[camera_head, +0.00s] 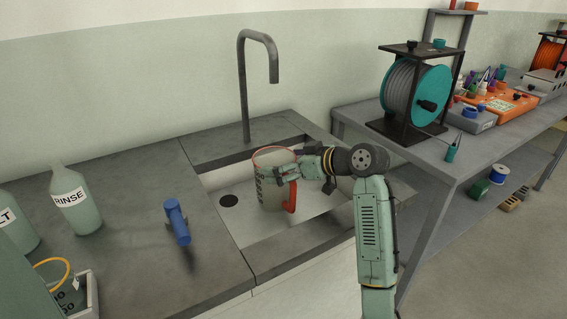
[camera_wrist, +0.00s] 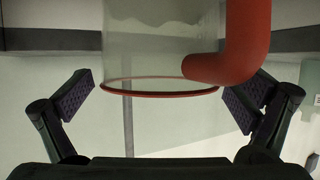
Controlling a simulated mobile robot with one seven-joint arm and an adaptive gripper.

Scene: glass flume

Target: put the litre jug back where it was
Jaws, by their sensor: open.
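The litre jug (camera_head: 268,190) is clear, with dark markings, a red rim and a red handle. In the head view it stands upright in the sink basin (camera_head: 322,226), right of the drain. My gripper (camera_head: 286,172) is at the jug's upper right side, near the handle. In the wrist view the jug (camera_wrist: 150,45) is ahead of my open gripper (camera_wrist: 166,94), with the rim and handle between the fingers' lines. Gaps show between both pads and the jug wall. The handle covers part of the jug, and my gripper hides part of it in the head view.
A grey tap (camera_head: 243,85) rises behind the sink. A blue cylinder (camera_head: 178,222) and a RINSE bottle (camera_head: 75,200) are on the left counter, with bare counter between them. A metal bench (camera_head: 440,160) with a cable reel (camera_head: 412,95) stands at right.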

